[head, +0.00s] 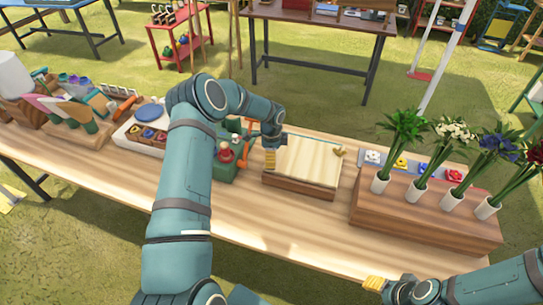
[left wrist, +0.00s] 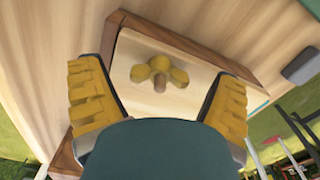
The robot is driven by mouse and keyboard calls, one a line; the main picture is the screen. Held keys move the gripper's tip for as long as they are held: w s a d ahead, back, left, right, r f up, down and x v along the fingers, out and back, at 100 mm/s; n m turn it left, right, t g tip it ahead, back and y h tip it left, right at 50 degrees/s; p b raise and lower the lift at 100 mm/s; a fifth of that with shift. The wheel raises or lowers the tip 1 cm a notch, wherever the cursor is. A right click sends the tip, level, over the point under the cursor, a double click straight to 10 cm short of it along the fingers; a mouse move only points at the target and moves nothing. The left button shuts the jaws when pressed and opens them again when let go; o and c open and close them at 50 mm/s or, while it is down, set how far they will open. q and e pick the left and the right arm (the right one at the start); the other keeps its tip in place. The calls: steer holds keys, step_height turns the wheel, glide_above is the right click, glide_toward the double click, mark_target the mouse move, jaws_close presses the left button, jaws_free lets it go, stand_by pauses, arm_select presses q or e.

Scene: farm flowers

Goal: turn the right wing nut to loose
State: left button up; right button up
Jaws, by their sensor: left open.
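The flower press, a flat pale board (head: 308,160) on a darker wooden base, lies on the table. A brass-yellow wing nut (head: 339,152) sits at its far right corner. My left gripper (head: 270,157) is over the board's left end in the head view, fingers down. In the left wrist view it is open (left wrist: 157,105), and a wing nut (left wrist: 158,72) with a central post shows ahead, between and apart from the fingers. I cannot tell which nut this is. Any left nut is hidden in the head view. My right gripper (head: 375,284) is low at the front edge, its opening unclear.
A wooden block (head: 420,219) with several flower tubes stands right of the press. A green device (head: 226,168) with a red top stands close left. A white tray (head: 128,134) and tools lie farther left. The table front below the press is clear.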

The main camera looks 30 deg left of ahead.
arm_select(q)
steer(key=shift+f, duration=0.15)
steer(key=shift+c, duration=0.3)
steer(key=c, duration=1.1)
steer(key=shift+c, duration=0.2)
